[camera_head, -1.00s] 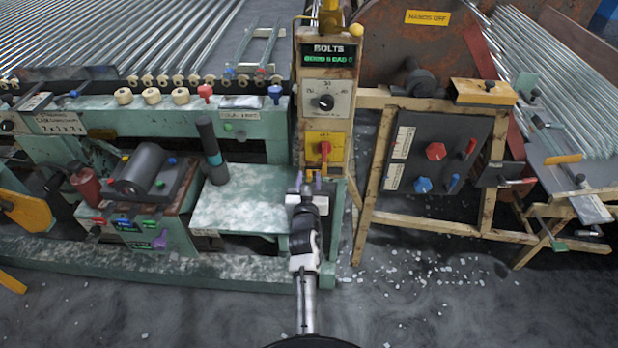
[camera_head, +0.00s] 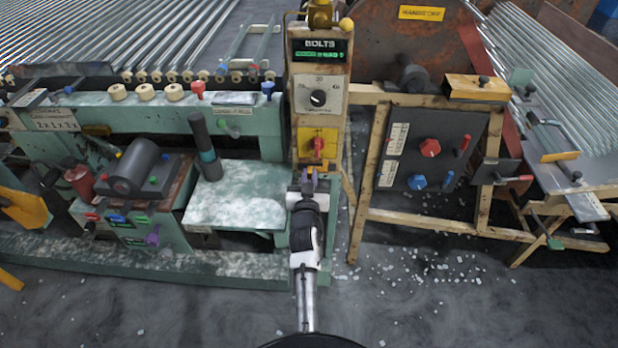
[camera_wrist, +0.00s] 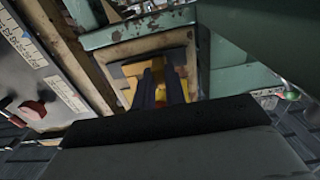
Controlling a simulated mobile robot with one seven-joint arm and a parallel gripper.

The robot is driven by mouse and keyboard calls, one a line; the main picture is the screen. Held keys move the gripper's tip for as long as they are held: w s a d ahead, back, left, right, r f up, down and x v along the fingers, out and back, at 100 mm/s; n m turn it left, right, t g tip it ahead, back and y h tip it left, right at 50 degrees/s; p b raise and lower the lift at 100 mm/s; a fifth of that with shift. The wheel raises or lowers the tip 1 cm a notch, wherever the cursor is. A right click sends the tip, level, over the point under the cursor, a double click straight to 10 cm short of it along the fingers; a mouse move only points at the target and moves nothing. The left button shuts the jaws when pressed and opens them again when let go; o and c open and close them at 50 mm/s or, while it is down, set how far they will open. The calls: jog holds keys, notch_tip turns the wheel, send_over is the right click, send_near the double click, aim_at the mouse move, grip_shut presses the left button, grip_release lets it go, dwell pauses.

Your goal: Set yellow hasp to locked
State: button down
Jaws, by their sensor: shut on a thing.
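A yellow plate (camera_head: 329,135) with a red handle (camera_head: 317,146) is on the front of the post marked BOLTS. A small yellow-orange piece, which I take for the yellow hasp (camera_head: 311,170), shows just below it, at my fingertips.
A green bench top (camera_head: 235,205) is left of my gripper, with a dark upright cylinder (camera_head: 205,147) on it. A wooden frame (camera_head: 440,222) with a dark knob panel (camera_head: 402,170) stands to the right. The floor in front has scattered pale bits.

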jog(key=shift+d, duration=0.45)
jog(key=c, duration=1.4)
grip_release()
jog(key=shift+d, duration=0.1)
jog(key=shift+c, duration=0.2)
